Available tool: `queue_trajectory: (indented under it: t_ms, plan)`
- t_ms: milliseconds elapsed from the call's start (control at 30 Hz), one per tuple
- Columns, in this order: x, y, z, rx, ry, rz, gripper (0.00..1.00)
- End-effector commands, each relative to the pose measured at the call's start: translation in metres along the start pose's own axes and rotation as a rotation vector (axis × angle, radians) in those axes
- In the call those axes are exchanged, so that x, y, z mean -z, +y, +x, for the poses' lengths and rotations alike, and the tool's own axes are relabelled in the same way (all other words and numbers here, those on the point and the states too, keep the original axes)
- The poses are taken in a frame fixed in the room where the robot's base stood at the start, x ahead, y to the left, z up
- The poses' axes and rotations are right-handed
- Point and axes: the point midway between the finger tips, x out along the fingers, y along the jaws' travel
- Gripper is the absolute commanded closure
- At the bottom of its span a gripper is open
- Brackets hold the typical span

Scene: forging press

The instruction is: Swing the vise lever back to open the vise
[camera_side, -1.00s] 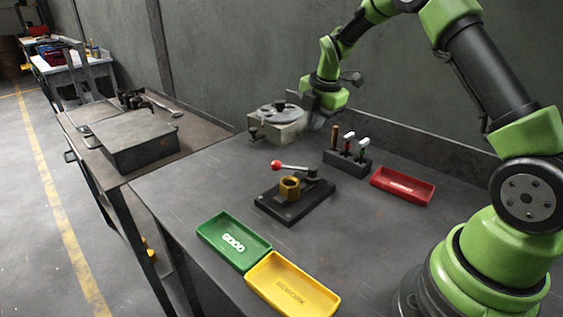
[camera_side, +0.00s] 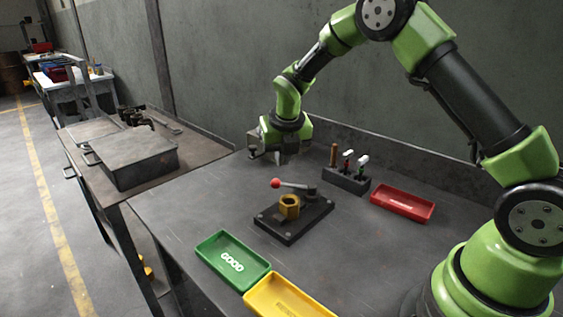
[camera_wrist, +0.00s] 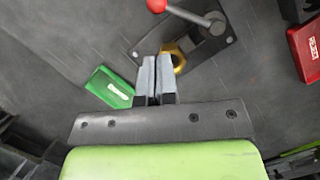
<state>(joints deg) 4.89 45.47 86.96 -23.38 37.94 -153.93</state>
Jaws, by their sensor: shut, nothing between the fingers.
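The vise (camera_side: 293,219) is a dark plate on the bench with a brass hex part (camera_side: 289,206) in it. Its lever (camera_side: 293,185) has a red ball knob (camera_side: 275,183) and points left across the plate in the side view. In the wrist view the red knob (camera_wrist: 157,4) is at the top edge and the brass part (camera_wrist: 176,58) is partly hidden behind my fingers. My gripper (camera_side: 264,155) is shut and empty, above the bench behind the vise and apart from the lever. Its fingers also show in the wrist view (camera_wrist: 155,78).
A green GOOD tray (camera_side: 233,258) and a yellow tray (camera_side: 285,299) lie in front of the vise. A tool holder (camera_side: 346,181) with upright tools and a red tray (camera_side: 402,204) stand to the right. A metal box (camera_side: 133,163) sits on the side table.

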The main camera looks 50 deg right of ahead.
Motion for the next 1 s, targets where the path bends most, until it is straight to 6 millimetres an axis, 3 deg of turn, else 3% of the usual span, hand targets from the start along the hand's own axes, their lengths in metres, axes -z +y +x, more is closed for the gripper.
queue_trajectory:
  t_ms: [200, 400, 600, 1000]
  plan:
    - [0.001, -0.001, 0.043, 0.002, 0.004, 0.001, 1.0]
    - [0.0, 0.0, 0.071, 0.001, 0.002, 0.002, 1.0]
    - [0.0, 0.0, 0.082, 0.0, 0.0, 0.002, 1.0]
    - [-0.001, 0.0, 0.082, 0.001, 0.0, 0.006, 1.0]
